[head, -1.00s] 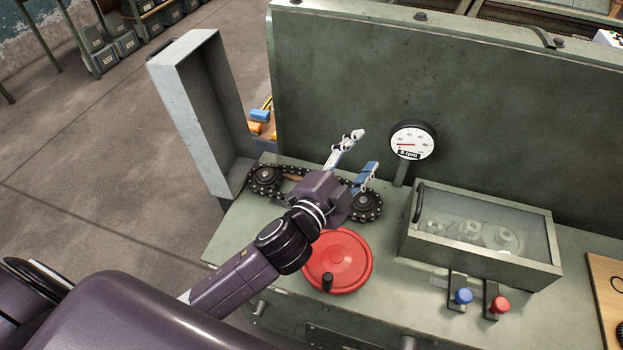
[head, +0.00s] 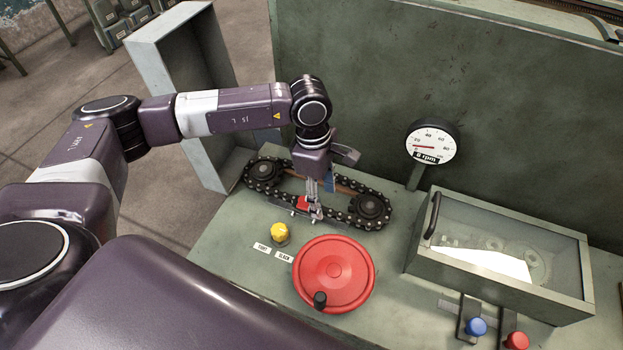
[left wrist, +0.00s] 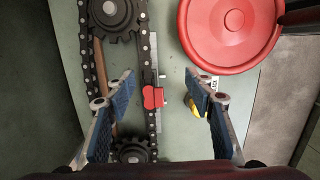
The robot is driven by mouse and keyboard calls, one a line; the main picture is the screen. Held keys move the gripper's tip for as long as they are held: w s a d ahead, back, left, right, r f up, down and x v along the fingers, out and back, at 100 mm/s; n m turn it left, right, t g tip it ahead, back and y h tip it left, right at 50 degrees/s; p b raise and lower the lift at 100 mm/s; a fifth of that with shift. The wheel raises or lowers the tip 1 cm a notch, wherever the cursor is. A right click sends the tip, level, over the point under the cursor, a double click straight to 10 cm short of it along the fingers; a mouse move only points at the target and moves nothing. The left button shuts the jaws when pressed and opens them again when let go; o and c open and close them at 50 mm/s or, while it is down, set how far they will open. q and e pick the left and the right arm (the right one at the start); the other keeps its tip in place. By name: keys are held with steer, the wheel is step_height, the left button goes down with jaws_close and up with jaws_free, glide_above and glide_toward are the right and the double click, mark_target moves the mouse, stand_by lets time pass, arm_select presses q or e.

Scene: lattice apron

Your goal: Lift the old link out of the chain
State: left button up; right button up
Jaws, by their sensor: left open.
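The dark chain (head: 345,219) loops around two toothed sprockets on the green bench top. A red link (head: 303,203) sits in its near run and also shows in the left wrist view (left wrist: 153,97). My left gripper (head: 314,204) points down over that run. In the left wrist view its blue-padded fingers (left wrist: 159,84) are open, one on each side of the red link and apart from it. In the head view the gripper hides part of the chain. My right gripper is not in view.
A yellow knob (head: 280,232) with two small labels and a red crank wheel (head: 334,272) stand in front of the chain. A gauge (head: 432,143) reading 0 rpm and a glass-topped box (head: 500,245) are to the right. An upright grey cover (head: 160,90) stands behind left.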

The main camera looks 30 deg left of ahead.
arm_select(q)
steer(key=y, duration=0.1)
glide_above(307, 204)
steer(key=shift+w+d+r, duration=0.1)
steer(key=shift+d+r, duration=0.05)
steer(key=shift+d, duration=0.05)
steer(key=shift+a+f+y, duration=0.2)
steer(key=shift+a+y, duration=0.05)
steer(key=shift+y, duration=0.05)
step_height(307, 204, down, 7)
steer(key=shift+d+f+p, duration=0.1)
steer(key=shift+f+p, duration=0.05)
steer(key=shift+p, duration=0.95)
steer(key=shift+c, duration=0.6)
steer(key=c, duration=1.2)
steer(key=shift+r+p, duration=0.45)
steer(key=shift+r, duration=0.35)
steer(key=shift+r+p, duration=0.95)
steer(key=shift+r, duration=0.85)
